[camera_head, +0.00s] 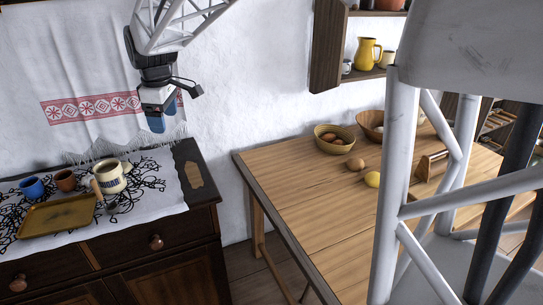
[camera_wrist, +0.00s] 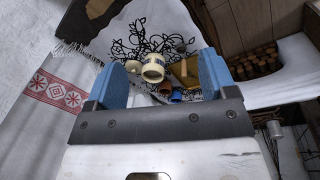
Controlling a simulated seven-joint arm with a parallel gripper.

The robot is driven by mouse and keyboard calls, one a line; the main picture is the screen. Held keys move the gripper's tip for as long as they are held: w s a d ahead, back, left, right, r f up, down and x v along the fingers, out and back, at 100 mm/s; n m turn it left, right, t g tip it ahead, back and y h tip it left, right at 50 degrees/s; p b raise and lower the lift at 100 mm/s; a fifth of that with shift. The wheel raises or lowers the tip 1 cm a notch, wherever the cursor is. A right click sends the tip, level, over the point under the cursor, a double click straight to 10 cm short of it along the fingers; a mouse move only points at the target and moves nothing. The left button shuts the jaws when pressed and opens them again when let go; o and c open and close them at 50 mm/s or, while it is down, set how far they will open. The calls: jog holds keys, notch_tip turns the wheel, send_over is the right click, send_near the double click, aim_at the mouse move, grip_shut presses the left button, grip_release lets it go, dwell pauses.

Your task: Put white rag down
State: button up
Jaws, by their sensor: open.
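A white cloth with a red patterned band (camera_head: 70,75) hangs on the wall at the upper left in the head view; its fringe reaches down to the dresser. It also shows at the left in the wrist view (camera_wrist: 40,120). A second white cloth with black curly lines (camera_head: 150,208) lies on the dresser top. I cannot tell which is the white rag. My gripper (camera_head: 156,125) is in front of the hanging cloth's right edge, above the dresser, blue fingers pointing down. In the wrist view my gripper (camera_wrist: 162,80) is open, with nothing between its fingers.
On the dresser cloth stand a cream mug (camera_head: 112,178), a brown cup (camera_head: 64,180), a blue cup (camera_head: 32,187) and a yellowish tray (camera_head: 58,215). A wooden table (camera_head: 300,205) at right holds bowls, an egg and a lemon. A wall shelf (camera_head: 328,45) hangs above.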

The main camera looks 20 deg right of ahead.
jog(key=s+d+f+m, duration=0.3)
jog(key=s+d+m, duration=0.1)
jog(key=s, duration=0.8)
jog(key=s+d+f+m, duration=0.3)
jog(key=s+d+m, duration=0.1)
jog(key=s, duration=0.8)
jog(key=s+d+f+m+t, duration=0.1)
jog(key=s+d+f+m, duration=0.2)
jog(key=s, duration=0.9)
jog(key=shift+s+d+f+m, duration=0.15)
jog(key=shift+s+d+m, duration=0.2)
jog(key=shift+d+m, duration=0.7)
jog(key=shift+d+n, duration=0.2)
jog(key=shift+n, duration=0.05)
jog(key=shift+c, duration=1.1)
jog(key=shift+w, duration=0.1)
